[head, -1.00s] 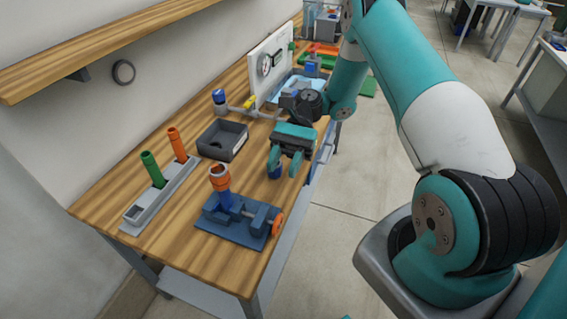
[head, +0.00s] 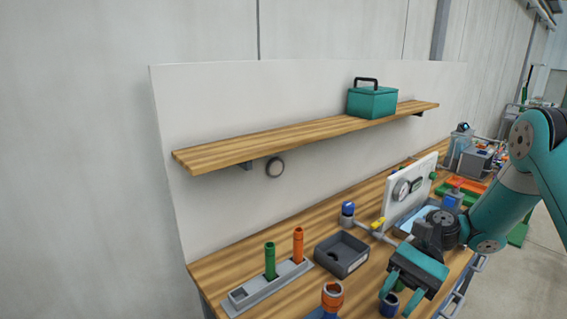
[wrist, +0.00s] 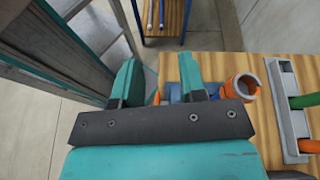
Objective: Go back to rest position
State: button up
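My gripper (head: 400,297) is teal with two fingers and hangs over the right front part of the wooden bench. In the wrist view my gripper (wrist: 160,80) shows its fingers apart with nothing between them. A dark blue cylindrical piece (head: 389,305) stands close by the left finger in the head view. I cannot tell whether they touch. The grey open bin (head: 342,254) is to the left of my gripper.
A grey rack (head: 266,287) holds a green tube (head: 270,261) and an orange tube (head: 298,245). An orange-topped blue fitting (head: 332,297) stands in front. A shelf (head: 300,138) above carries a teal box (head: 372,101).

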jog(key=s+a+r+n+t+h+b, duration=0.4)
jog(key=s+a+r+n+t+h, duration=0.15)
jog(key=s+a+r+n, duration=0.45)
jog(key=s+n+t, duration=0.1)
jog(key=n, duration=0.1)
jog(key=s+d+n+t+h+b, duration=0.1)
jog(key=s+n, duration=0.1)
jog(key=s+d+n+t, duration=0.1)
jog(key=s+n, duration=0.1)
jog(key=shift+d+f, duration=0.15)
jog(key=shift+f, duration=0.25)
